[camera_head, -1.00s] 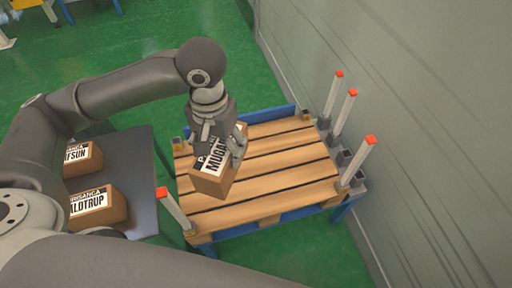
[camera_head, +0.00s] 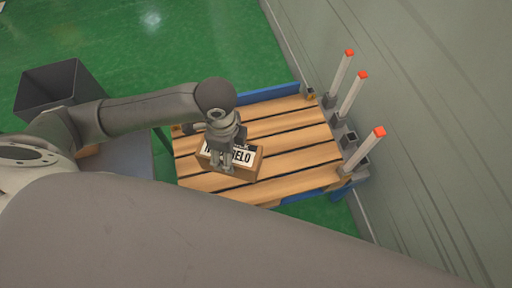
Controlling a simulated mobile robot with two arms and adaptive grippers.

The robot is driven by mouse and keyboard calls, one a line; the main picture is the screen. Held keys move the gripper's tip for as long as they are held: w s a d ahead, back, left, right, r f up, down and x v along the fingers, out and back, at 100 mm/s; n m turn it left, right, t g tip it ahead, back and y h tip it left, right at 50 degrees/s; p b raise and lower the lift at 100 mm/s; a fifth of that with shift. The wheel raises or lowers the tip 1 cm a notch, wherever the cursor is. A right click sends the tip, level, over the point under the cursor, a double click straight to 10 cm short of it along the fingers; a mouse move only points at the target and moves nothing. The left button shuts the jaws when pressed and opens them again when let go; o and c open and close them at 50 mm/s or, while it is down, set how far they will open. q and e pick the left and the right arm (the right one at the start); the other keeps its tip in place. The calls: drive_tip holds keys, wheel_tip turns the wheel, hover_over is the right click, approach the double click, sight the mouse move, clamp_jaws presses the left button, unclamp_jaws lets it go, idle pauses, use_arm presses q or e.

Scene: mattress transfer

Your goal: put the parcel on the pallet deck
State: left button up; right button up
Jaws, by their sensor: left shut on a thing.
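The parcel (camera_head: 254,166) is a brown box with a white label, partly hidden by my gripper. My left gripper (camera_head: 224,168) is above it with its fingers pointing down, shut on the parcel. The parcel is over the left-middle part of the pallet deck (camera_head: 295,147), which is made of wooden planks on a blue frame. I cannot tell whether the parcel touches the planks. My right gripper is not in view.
White posts with red tops (camera_head: 352,94) stand along the deck's right edge, near a grey wall (camera_head: 430,110). A dark open bin (camera_head: 52,88) stands at the left by a grey table (camera_head: 128,155). The right side of the deck is bare.

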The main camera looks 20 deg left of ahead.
use_arm(q)
drive_tip(key=s+f+m, duration=0.1)
drive_tip(key=m, duration=0.1)
drive_tip(key=s+f+m, duration=0.1)
drive_tip(key=f+m, duration=0.1)
drive_tip(key=shift+s+d+m, duration=0.2)
drive_tip(key=shift+m, duration=0.1)
drive_tip(key=shift+s+d+f+m, duration=0.1)
drive_tip(key=shift+s+f+m, duration=0.2)
drive_tip(key=shift+m, duration=0.3)
drive_tip(key=shift+s+f+m, duration=0.15)
drive_tip(key=shift+f+m, duration=0.2)
drive_tip(key=shift+m, duration=0.25)
drive_tip(key=shift+w+f, duration=0.15)
drive_tip(key=shift+w+d+f+b, duration=0.2)
drive_tip(key=shift+w+f+b, duration=0.15)
drive_tip(key=shift+w+f, duration=2.95)
drive_tip(key=shift+w+d+f+b, duration=0.2)
drive_tip(key=shift+w+f+b, duration=0.15)
drive_tip(key=shift+w+f, duration=2.95)
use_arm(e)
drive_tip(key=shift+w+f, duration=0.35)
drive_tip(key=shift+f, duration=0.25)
use_arm(q)
drive_tip(key=shift+w+r, duration=0.1)
drive_tip(key=shift+w, duration=0.05)
drive_tip(key=o, duration=1.3)
drive_tip(key=shift+o, duration=0.2)
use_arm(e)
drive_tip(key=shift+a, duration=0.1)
